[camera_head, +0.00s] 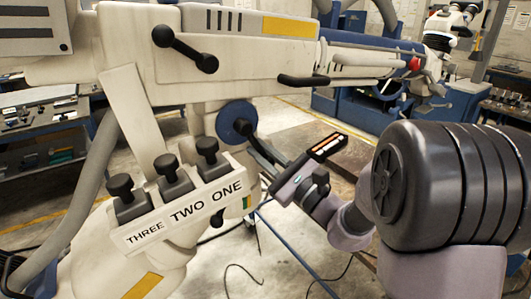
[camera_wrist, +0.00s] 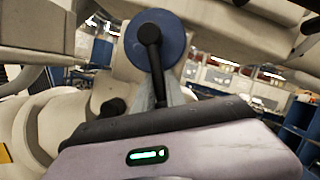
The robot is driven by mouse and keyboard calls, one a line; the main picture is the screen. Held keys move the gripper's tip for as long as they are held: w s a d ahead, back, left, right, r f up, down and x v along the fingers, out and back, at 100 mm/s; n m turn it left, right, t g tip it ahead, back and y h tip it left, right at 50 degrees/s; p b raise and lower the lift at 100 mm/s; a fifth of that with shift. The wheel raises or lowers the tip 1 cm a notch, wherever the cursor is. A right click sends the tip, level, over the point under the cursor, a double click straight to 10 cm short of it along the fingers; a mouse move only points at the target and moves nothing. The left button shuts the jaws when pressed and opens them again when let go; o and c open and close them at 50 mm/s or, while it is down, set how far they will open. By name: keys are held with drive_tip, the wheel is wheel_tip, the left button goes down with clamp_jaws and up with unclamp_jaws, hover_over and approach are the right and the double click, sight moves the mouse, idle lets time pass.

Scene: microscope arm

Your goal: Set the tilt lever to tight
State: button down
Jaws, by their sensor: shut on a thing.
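A black lever (camera_wrist: 152,52) hangs from a round blue disc (camera_wrist: 155,22) on the microscope arm, with its free end pointing down toward my gripper (camera_wrist: 158,97). In the head view the same lever (camera_head: 258,147) slants down and right from the blue disc (camera_head: 232,124). My gripper (camera_head: 278,178) is at the lever's lower end and shut on it. The fingertips are small and partly hidden in both views. I take this lever as the tilt lever; no "tight" mark is readable.
Black knobs labelled THREE (camera_head: 121,187), TWO (camera_head: 167,168) and ONE (camera_head: 207,147) stand left of the lever. Another black handle (camera_head: 185,48) and a black bar (camera_head: 303,80) are above. A grey hose (camera_head: 85,190) runs at left. Open floor shows below my gripper.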

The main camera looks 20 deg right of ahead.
drive_tip(key=shift+s+a+f+m+h, duration=0.15)
drive_tip(key=shift+a+f+m+h, duration=0.15)
drive_tip(key=shift+m, duration=0.5)
drive_tip(key=shift+a, duration=0.1)
drive_tip(key=c, duration=1.4)
unclamp_jaws()
drive_tip(key=shift+r, duration=0.1)
drive_tip(key=b+v, duration=0.1)
drive_tip(key=v, duration=0.4)
drive_tip(key=b+v, duration=0.2)
drive_tip(key=v, duration=0.4)
drive_tip(key=b+v, duration=0.2)
drive_tip(key=v, duration=0.4)
drive_tip(key=shift+s+f, duration=0.15)
drive_tip(key=shift+f, duration=0.25)
